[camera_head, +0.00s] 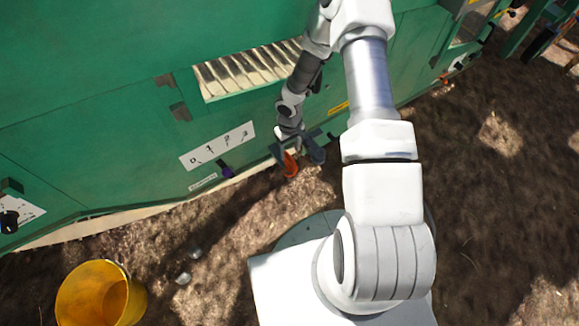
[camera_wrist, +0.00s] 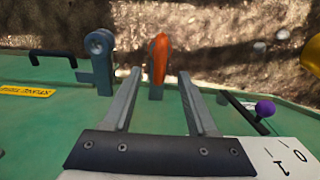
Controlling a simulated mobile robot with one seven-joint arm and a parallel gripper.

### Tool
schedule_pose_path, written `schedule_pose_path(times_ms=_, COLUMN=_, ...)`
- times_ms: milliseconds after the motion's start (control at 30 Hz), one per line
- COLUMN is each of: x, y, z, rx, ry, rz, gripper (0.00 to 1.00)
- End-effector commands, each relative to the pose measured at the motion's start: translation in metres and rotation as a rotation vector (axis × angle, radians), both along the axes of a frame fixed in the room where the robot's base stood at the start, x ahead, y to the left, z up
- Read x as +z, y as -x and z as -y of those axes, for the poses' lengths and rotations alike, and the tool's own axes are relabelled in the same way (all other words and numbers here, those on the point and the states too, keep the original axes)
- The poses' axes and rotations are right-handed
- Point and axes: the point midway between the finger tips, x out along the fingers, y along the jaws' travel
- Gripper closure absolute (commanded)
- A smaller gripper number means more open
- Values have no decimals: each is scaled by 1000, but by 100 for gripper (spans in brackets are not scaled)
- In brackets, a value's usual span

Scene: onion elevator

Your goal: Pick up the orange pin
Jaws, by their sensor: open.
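The orange pin (camera_wrist: 160,58) shows in the wrist view just beyond my fingertips, between the lines of the two fingers. In the head view the orange pin (camera_head: 290,165) is low on the green machine's front, partly hidden by my gripper (camera_head: 298,153). In the wrist view my gripper (camera_wrist: 159,75) is open, with nothing between its fingers. The pin appears to sit at a grey bracket on the machine; its lower end is hard to make out.
The green machine (camera_head: 100,90) fills the back. A grey bracket (camera_wrist: 100,60), a black handle (camera_wrist: 52,54) and a purple knob (camera_wrist: 265,108) stick out near the pin. A yellow bucket (camera_head: 85,290) stands on the dirt at front left. Open ground lies right.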

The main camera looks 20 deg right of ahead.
Motion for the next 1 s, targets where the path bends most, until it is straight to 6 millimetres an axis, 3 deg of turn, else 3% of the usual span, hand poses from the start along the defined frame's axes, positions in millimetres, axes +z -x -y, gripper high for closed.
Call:
schedule_pose_path(times_ms=100, x=-22, y=0, z=-1, rx=1, ry=0, rz=-1, gripper=42)
schedule_pose_path(times_ms=367, x=-40, y=0, z=0, rx=1, ry=0, rz=0, gripper=42)
schedule_pose_path(times_ms=633, x=-82, y=0, z=0, rx=0, ry=0, rz=0, gripper=42)
schedule_pose_path(times_ms=967, x=-88, y=0, z=0, rx=0, ry=1, rz=1, gripper=42)
schedule_pose_path(times_ms=1000, x=-88, y=0, z=0, rx=0, ry=1, rz=1, gripper=46)
